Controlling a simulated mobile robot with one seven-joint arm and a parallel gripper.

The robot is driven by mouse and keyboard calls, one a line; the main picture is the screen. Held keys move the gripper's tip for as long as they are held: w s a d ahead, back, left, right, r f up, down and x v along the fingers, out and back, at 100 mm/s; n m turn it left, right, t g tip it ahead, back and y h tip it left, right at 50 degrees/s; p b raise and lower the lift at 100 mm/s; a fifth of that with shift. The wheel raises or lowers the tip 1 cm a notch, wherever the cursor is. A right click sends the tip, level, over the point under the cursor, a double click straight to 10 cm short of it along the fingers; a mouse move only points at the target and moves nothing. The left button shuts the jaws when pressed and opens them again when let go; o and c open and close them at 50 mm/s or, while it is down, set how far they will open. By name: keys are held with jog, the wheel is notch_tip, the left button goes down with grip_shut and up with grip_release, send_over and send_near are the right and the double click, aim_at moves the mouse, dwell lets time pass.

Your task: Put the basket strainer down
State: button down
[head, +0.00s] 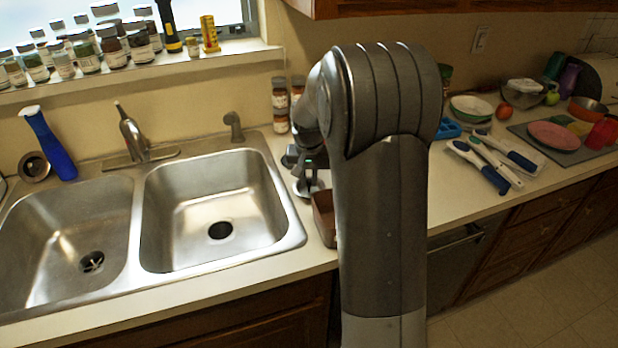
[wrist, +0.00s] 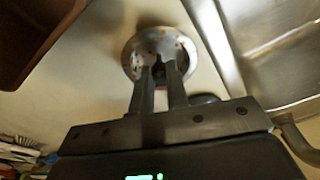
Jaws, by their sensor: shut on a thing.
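The basket strainer (wrist: 133,52) is a round metal disc with a speckled rim, directly ahead of my fingers in the wrist view. My gripper (wrist: 160,75) is shut on its middle post. In the head view the strainer (head: 308,188) shows beneath my gripper (head: 308,172), over the strip of counter just right of the right sink basin. My arm hides part of this area. I cannot tell whether the strainer touches the counter.
A brown box (head: 324,218) stands close by on the counter; it also shows in the wrist view (wrist: 28,38). The double sink (head: 285,215) lies to the left. Spice jars (head: 280,105) stand behind. Utensils (head: 483,165) lie to the right.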

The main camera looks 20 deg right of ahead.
aim_at(309, 190)
jog(key=shift+f, duration=0.15)
jog(key=c, duration=1.4)
grip_release()
notch_tip(309, 190, up, 12)
jog(key=s, duration=0.2)
jog(key=s+a+r+n+t, duration=0.1)
jog(key=s+a+r, duration=0.2)
jog(key=s, duration=0.3)
jog(key=s+a+r+n+t, duration=0.1)
jog(key=s+a+r, duration=0.15)
jog(key=s, duration=0.35)
jog(key=s+a+f+n+t, duration=0.2)
jog(key=s+a, duration=0.1)
jog(key=s, duration=1.3)
jog(key=shift+s+a+f+y, duration=0.15)
jog(key=shift+a+y, duration=0.05)
jog(key=shift+y, duration=0.1)
